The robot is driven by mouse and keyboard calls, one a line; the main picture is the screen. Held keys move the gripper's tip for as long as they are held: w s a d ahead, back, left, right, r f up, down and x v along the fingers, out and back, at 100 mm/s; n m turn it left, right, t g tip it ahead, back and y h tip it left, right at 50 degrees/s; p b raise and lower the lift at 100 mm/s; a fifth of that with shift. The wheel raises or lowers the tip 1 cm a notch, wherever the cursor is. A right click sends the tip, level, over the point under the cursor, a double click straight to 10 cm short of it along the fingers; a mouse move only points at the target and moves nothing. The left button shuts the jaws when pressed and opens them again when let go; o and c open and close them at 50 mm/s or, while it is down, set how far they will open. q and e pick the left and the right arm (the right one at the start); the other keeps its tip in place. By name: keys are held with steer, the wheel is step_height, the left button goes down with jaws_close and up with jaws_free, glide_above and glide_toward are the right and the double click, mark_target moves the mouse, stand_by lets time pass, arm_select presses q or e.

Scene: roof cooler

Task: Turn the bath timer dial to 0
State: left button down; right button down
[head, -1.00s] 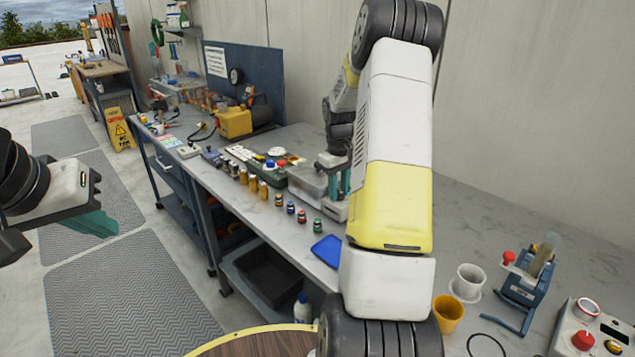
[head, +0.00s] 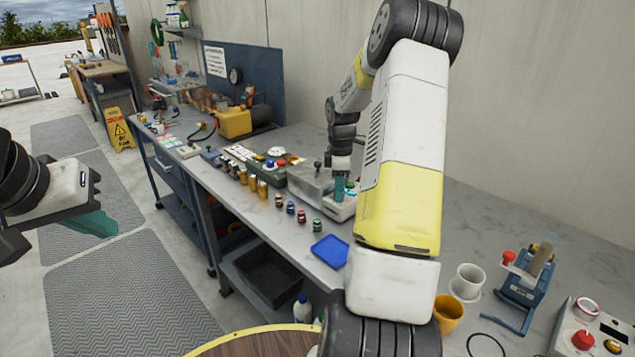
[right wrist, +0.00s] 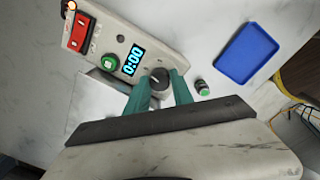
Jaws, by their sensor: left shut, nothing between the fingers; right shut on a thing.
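The bath (head: 308,183) stands on the bench in the head view, a grey tank with a pale front panel. In the right wrist view its panel (right wrist: 118,22) carries a display (right wrist: 131,60) reading 0:00 and a round dark timer dial (right wrist: 158,77) with a light mark. My right gripper (right wrist: 158,90) has its teal fingers on either side of the dial, shut on it. It also shows in the head view (head: 340,187), where my arm partly hides the bath. My left gripper (head: 92,225) is shut and empty, away from the bench at the left.
The panel also has a red switch (right wrist: 78,33) and a green button (right wrist: 109,63). A small green-topped jar (right wrist: 202,88) and a blue tray (right wrist: 246,53) lie near the dial. Several small jars line the bench front. A cup (head: 467,281) stands to the right.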

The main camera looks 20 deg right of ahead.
steer(key=shift+n, duration=1.2)
steer(key=c, duration=1.4)
jaws_free()
step_height(320, 180, up, 8)
steer(key=shift+s+f, duration=0.1)
steer(key=shift+f, duration=0.15)
steer(key=shift+r, duration=0.2)
